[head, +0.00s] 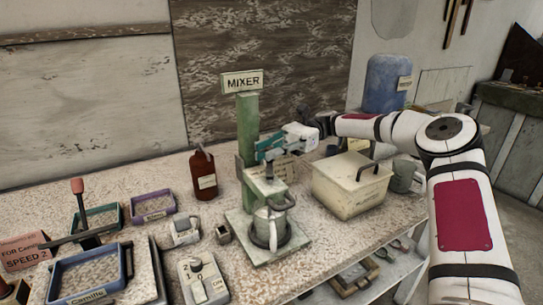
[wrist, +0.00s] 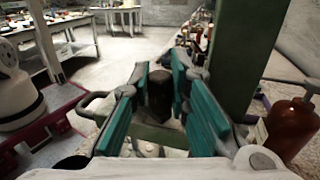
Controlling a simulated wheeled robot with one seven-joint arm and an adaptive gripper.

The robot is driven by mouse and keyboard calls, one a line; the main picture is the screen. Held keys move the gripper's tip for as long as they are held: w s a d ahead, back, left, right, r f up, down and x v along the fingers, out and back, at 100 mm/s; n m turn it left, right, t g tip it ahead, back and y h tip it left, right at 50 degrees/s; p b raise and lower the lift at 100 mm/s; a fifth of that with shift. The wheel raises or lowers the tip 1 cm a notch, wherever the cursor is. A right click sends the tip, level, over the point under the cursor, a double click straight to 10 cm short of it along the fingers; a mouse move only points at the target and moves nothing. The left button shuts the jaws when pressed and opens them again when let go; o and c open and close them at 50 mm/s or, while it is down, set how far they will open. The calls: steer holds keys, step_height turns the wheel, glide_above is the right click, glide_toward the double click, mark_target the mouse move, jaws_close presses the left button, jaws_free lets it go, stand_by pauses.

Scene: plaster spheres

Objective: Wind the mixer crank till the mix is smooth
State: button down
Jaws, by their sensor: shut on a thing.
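The mixer (head: 249,118) is a green post on a base plate, with a "MIXER" sign on top. A grey metal jug (head: 268,228) stands on its base below the mixer head. The mix inside cannot be made out. My gripper (head: 268,153) is at the mixer head, beside the post. In the wrist view its teal finger pads (wrist: 160,92) are closed around a dark upright crank knob (wrist: 158,88). The crank's arm is largely hidden by the fingers. The green post (wrist: 238,60) stands to the right of the fingers there.
A brown-red bottle (head: 203,175) stands left of the mixer; it also shows in the wrist view (wrist: 292,128). A lidded cream box (head: 350,186) is close on the right, below my arm.

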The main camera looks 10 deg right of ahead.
steer(key=shift+f, duration=0.15)
steer(key=c, duration=1.5)
jaws_free()
steer(key=shift+a, duration=0.1)
steer(key=shift+s, duration=0.1)
